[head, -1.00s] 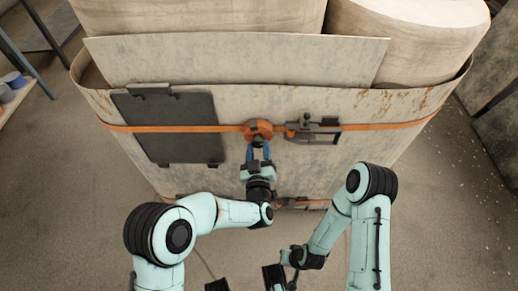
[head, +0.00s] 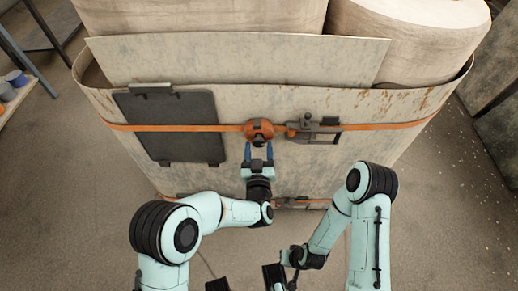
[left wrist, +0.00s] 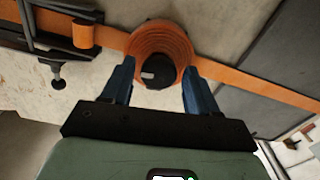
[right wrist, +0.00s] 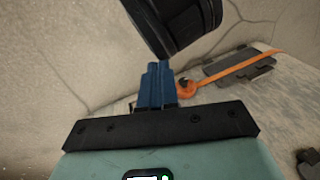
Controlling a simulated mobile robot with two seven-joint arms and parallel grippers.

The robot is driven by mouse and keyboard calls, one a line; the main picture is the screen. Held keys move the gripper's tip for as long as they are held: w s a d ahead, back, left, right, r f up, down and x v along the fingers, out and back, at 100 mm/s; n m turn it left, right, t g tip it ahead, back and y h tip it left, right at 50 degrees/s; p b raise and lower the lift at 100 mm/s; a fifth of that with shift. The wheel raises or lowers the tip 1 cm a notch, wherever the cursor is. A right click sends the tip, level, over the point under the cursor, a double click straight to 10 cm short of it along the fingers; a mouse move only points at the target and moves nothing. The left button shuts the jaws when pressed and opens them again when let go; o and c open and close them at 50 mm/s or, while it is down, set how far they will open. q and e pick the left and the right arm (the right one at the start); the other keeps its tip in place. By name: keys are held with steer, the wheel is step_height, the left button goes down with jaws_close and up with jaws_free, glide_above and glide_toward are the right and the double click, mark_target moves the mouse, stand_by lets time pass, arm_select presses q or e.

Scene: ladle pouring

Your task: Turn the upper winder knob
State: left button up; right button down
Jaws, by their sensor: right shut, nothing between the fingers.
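The upper winder (head: 259,128) is an orange strap coil on the front of the large pale container. Its dark knob (left wrist: 158,70) points toward me in the left wrist view. My left gripper (head: 258,149) is open just in front of the winder, its blue fingers spread. In the left wrist view the open fingers (left wrist: 159,66) appear on either side of the knob, with clear gaps and no visible contact. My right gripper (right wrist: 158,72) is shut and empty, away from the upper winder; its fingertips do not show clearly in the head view.
A dark buckle (head: 313,128) sits on the orange strap right of the winder, and a dark panel (head: 170,125) to its left. A lower strap (head: 305,203) runs beneath. In the right wrist view an orange coil (right wrist: 187,88) shows behind my right fingers.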

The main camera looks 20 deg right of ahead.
arm_select(q)
steer(key=shift+s, duration=0.1)
steer(key=p+v, duration=0.1)
steer(key=v, duration=1.2)
steer(key=shift+s, duration=0.1)
arm_select(e)
steer(key=shift+s+a+r+g, duration=0.15)
steer(key=shift+s+a+r, duration=0.1)
steer(key=shift+s+r, duration=0.15)
steer(key=shift+s+a+r+g, duration=0.2)
steer(key=shift+s+r, duration=0.1)
steer(key=shift+s, duration=0.2)
arm_select(q)
steer(key=shift+a, duration=0.1)
